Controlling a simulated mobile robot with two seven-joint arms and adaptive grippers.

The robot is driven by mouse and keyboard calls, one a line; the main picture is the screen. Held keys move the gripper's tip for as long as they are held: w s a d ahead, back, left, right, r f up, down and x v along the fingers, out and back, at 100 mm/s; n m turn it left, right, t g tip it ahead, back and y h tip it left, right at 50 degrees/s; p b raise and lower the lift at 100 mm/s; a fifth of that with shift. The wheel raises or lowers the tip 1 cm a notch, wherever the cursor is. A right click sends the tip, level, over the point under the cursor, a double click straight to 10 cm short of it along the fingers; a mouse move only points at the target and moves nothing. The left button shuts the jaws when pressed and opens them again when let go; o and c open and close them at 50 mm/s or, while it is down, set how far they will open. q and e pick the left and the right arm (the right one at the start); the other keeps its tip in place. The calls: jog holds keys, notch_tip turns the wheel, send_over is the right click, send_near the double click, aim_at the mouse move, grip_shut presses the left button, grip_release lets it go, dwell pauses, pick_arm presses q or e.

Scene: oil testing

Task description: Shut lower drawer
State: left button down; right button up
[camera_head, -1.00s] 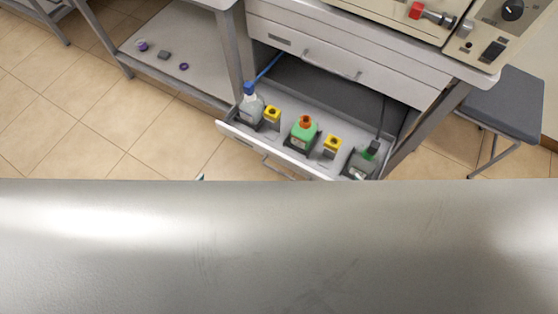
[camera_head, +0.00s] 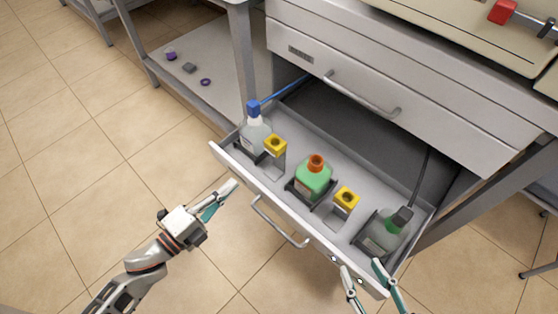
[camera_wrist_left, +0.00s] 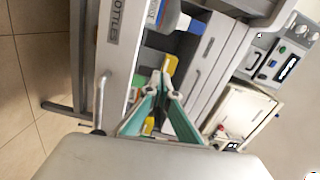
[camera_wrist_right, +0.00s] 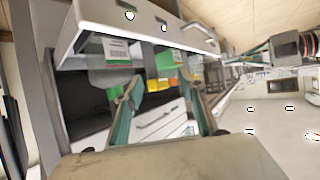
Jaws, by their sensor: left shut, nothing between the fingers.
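The lower drawer (camera_head: 290,217) is pulled out well beyond the cabinet. Its bar handle (camera_head: 278,224) is on the front, and the front also shows with its label in the left wrist view (camera_wrist_left: 121,60). Inside stand a blue-capped bottle (camera_head: 257,134), a green bottle with an orange cap (camera_head: 314,180), a clear bottle with a dark green cap (camera_head: 384,236) and yellow-topped holders (camera_head: 346,198). My left gripper (camera_head: 233,185) is shut and empty by the left part of the drawer front. My right gripper (camera_head: 361,264) is open at its right end; contact is unclear.
The closed upper drawer (camera_head: 390,85) with its handle is above. A low shelf (camera_head: 215,60) with small purple and grey items is at the left. A table leg (camera_head: 460,215) stands right of the drawer. The tiled floor (camera_head: 90,170) in front is open.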

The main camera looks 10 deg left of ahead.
pick_arm(q)
jog(key=shift+m+h, duration=0.5)
jog(key=shift+m, duration=0.3)
jog(key=x, duration=0.4)
jog(key=f+b+x, duration=0.1)
jog(key=x, duration=0.8)
jog(key=shift+s+d+f+b, duration=0.15)
jog(key=shift+d+f+b, duration=0.2)
jog(key=shift+d+f, duration=0.1)
jog(key=shift+w+d+r, duration=0.1)
jog(key=shift+w+d, duration=0.15)
jog(key=shift+w, duration=0.15)
pick_arm(e)
jog(key=shift+w+a+r, duration=0.2)
jog(key=shift+a+r, duration=0.1)
jog(key=shift+r, duration=0.2)
pick_arm(q)
jog(key=shift+w+d, duration=0.1)
